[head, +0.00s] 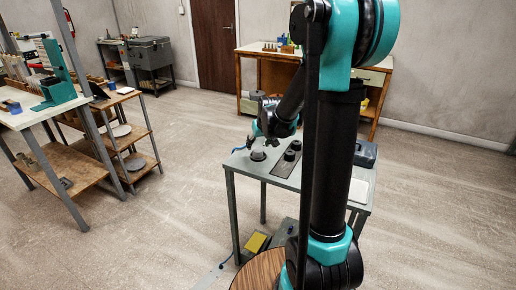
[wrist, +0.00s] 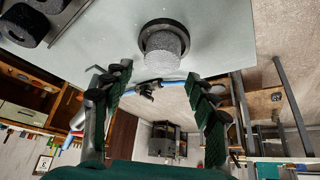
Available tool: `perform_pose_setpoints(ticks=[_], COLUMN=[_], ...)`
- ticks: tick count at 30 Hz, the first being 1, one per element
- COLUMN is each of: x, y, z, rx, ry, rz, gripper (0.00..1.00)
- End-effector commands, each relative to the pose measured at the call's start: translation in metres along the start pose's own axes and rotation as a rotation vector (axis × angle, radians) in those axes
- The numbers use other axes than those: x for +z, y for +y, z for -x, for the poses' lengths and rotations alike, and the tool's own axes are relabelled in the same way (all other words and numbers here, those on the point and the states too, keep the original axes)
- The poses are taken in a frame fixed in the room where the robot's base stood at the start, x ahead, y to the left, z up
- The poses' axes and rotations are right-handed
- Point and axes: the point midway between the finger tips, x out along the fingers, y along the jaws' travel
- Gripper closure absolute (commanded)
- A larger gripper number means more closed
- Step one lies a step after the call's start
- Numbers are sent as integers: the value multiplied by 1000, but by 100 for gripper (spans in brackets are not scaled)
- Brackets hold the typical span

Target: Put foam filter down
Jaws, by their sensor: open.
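A grey speckled cylinder, which looks like the foam filter (wrist: 163,48), stands on the grey table (wrist: 225,35) with a dark ring at its far end from my fingers. I cannot tell whether it sits inside the ring or on it. It also shows, small, in the head view (head: 258,154) near the table's left end. My gripper (wrist: 158,75) is open, with its two green-padded fingers spread apart and nothing between them. The filter is beyond the fingertips, apart from both. In the head view my gripper (head: 257,139) is just above the filter.
Black cylinders (head: 290,154) stand on a dark strip right of the filter. A blue cable with a fitting (wrist: 148,87) is at the table edge. A dark box (head: 365,153) stands at the table's right. A yellow item (head: 255,243) lies below.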

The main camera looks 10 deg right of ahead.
Motion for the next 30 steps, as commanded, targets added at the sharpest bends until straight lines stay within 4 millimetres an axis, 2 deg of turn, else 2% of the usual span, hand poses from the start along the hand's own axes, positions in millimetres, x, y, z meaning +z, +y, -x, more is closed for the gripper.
perform_pose_setpoints(ticks=[9, 15, 23, 26, 29, 30], x=[1, 1, 5, 35, 92, 119], y=[0, 0, 0, 0, -1, -2], z=[52, 79, 96, 99, 102, 102], rx=[0, 0, 1, 7, 19, 25], ry=[0, 0, -2, -18, -48, -64], rz=[-1, -1, -3, -16, -45, -59], gripper=[42, 42, 42, 42, 42, 42])
